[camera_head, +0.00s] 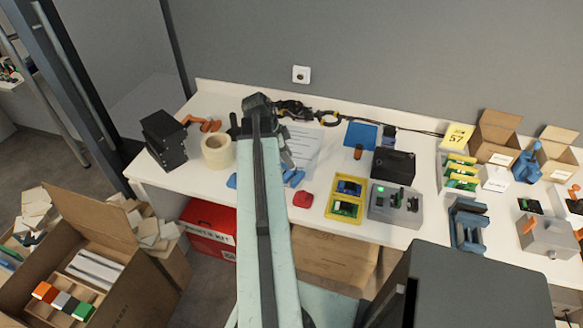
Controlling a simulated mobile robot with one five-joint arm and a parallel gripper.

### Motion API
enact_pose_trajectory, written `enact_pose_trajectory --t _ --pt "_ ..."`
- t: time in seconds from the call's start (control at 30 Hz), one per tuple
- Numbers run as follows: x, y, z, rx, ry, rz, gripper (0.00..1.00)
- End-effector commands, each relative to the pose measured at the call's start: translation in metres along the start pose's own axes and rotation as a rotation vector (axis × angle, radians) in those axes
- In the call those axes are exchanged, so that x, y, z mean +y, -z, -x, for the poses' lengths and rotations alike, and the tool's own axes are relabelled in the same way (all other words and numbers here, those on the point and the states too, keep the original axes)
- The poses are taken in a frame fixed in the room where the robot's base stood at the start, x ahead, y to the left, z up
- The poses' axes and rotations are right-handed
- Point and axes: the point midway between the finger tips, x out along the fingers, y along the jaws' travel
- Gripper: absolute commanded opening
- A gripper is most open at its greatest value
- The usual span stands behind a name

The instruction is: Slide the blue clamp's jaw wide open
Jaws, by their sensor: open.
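Bright blue parts (293,178) show on the white table on both sides of my arm, near the front edge. They look like one low blue clamp, but my arm covers its middle, so its jaw opening cannot be seen. My gripper (286,157) is mostly hidden behind my arm; a grey part of it shows just above the right blue part. It is open, and whether it touches the blue thing cannot be told. A blue-grey vise-like thing (467,225) stands at the table's front edge on the right.
A tape roll (217,151) and black boxes (164,139) stand left of my arm. A red piece (303,200), a yellow tray (345,198) and a grey switch box (396,205) lie to the right. Open cartons (497,137) stand at the back right.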

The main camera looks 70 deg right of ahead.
Motion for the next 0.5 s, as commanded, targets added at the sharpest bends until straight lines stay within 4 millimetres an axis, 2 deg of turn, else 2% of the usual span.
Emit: enact_pose_trajectory --t 0.03,0.1,0.4,0.47,0.5 --pt "0.000 -0.003 -0.018 0.000 -0.001 -0.002 0.41" --pt "0.000 -0.002 -0.026 0.000 -0.001 -0.002 0.41" --pt "0.000 0.000 -0.027 0.000 0.000 0.000 0.41" --pt "0.000 0.001 -0.027 0.000 0.000 0.000 0.27" --pt "0.000 0.001 -0.027 0.000 0.000 0.000 0.16"
